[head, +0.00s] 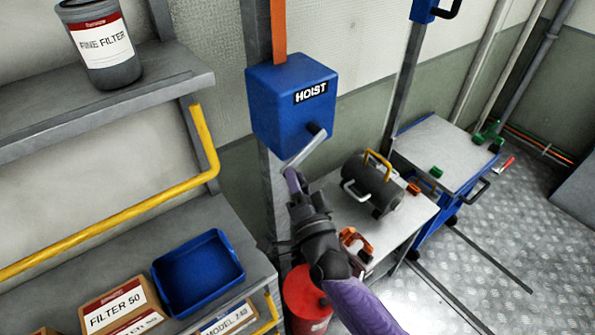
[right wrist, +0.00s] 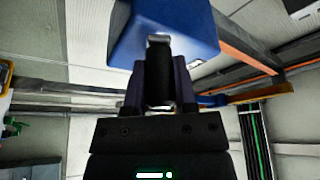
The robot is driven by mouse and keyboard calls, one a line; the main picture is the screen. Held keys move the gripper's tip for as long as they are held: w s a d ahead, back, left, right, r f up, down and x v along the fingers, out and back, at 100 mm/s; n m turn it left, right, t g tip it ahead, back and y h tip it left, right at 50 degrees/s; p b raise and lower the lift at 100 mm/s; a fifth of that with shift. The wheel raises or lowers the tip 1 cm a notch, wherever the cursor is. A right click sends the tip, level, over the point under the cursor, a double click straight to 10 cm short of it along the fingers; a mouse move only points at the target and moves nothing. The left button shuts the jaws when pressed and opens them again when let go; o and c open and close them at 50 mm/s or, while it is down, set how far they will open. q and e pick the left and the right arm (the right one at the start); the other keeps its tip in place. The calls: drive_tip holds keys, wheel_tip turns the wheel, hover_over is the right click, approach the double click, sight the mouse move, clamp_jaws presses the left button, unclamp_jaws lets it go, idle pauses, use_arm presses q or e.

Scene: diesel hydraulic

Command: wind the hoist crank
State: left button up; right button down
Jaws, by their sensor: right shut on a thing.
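The blue hoist box (head: 290,103), labelled HOIST, is fixed to a grey upright post. Its crank (head: 308,148) has a grey metal arm that runs from the box's front down and to the left. My right gripper (head: 293,185) is at the lower end of that arm, below the box. In the right wrist view the dark crank handle (right wrist: 159,80) stands between the two purple fingers, and the gripper (right wrist: 159,85) is shut on it. The blue box (right wrist: 165,25) shows above it there. My left gripper is in neither view.
A shelf unit with a yellow rail (head: 110,222) is on the left, holding a blue tray (head: 198,270) and labelled boxes (head: 122,308). A red cylinder (head: 306,300) stands below my right arm. A bench with a dark motor-like part (head: 372,185) and a blue cart (head: 445,150) are to the right.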

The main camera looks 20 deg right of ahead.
sight(292, 161)
drive_tip(key=r+m+p, duration=0.2)
drive_tip(key=r+m+g+h+p, duration=0.1)
drive_tip(key=m+p, duration=0.1)
drive_tip(key=p, duration=0.1)
drive_tip(key=a+r+m+p, duration=0.1)
drive_tip(key=r+m+p, duration=0.1)
drive_tip(key=p, duration=0.1)
drive_tip(key=shift+s+r+g, duration=0.1)
drive_tip(key=shift+r+g, duration=0.25)
drive_tip(key=shift+g, duration=0.05)
drive_tip(key=r+m+p, duration=0.1)
drive_tip(key=p, duration=0.1)
drive_tip(key=r+m+g+p, duration=0.1)
drive_tip(key=m+p, duration=0.1)
drive_tip(key=d+r+m+g+p, duration=0.1)
drive_tip(key=r+p, duration=0.1)
drive_tip(key=shift+w+m+p, duration=0.2)
drive_tip(key=shift+m+p, duration=0.1)
drive_tip(key=shift+m, duration=0.1)
drive_tip(key=shift+w+d+r+p, duration=0.1)
drive_tip(key=shift+d+r+p, duration=0.25)
drive_tip(key=shift+r+p, duration=0.25)
drive_tip(key=shift+w+d+r+p, duration=0.1)
drive_tip(key=shift+d+r+p, duration=0.05)
drive_tip(key=shift+d+p, duration=0.15)
drive_tip(key=shift+d, duration=0.1)
drive_tip(key=c, duration=0.7)
unclamp_jaws()
drive_tip(key=o, duration=0.3)
drive_tip(key=shift+d, duration=0.15)
